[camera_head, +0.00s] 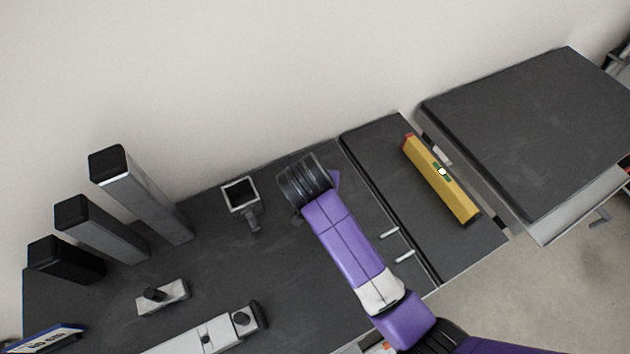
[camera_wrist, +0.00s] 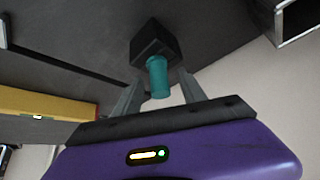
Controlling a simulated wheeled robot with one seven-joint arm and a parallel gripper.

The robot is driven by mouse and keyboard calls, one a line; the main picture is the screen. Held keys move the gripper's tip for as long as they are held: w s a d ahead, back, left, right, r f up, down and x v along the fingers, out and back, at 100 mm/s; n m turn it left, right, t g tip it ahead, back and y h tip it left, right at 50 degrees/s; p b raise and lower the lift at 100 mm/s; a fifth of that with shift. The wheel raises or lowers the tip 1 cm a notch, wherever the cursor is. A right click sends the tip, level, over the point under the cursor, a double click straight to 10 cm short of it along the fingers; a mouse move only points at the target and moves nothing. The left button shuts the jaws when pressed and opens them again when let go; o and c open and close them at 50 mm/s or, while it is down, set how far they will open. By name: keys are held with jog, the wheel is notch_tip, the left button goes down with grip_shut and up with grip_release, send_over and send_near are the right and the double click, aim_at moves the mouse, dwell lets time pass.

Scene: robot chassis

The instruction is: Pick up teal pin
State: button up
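The teal pin (camera_wrist: 157,76) is a short cylinder in the wrist view, with one end against a black block (camera_wrist: 153,42). My gripper (camera_wrist: 160,80) has its two grey fingers apart, one on each side of the pin. Small gaps seem to show between the fingers and the pin, so the gripper looks open around it. In the head view my purple arm reaches over the dark worktop (camera_head: 230,290), and its wrist end hides the fingers, the pin and the block.
A yellow spirit level (camera_head: 440,180) lies on the worktop right of my arm. A square metal socket (camera_head: 241,195) stands left of the wrist. Upright posts (camera_head: 140,195) stand at the left, and a white block (camera_head: 163,297) lies in front of them. A wall rises behind.

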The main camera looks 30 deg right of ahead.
grip_shut()
jog(key=shift+r, duration=0.2)
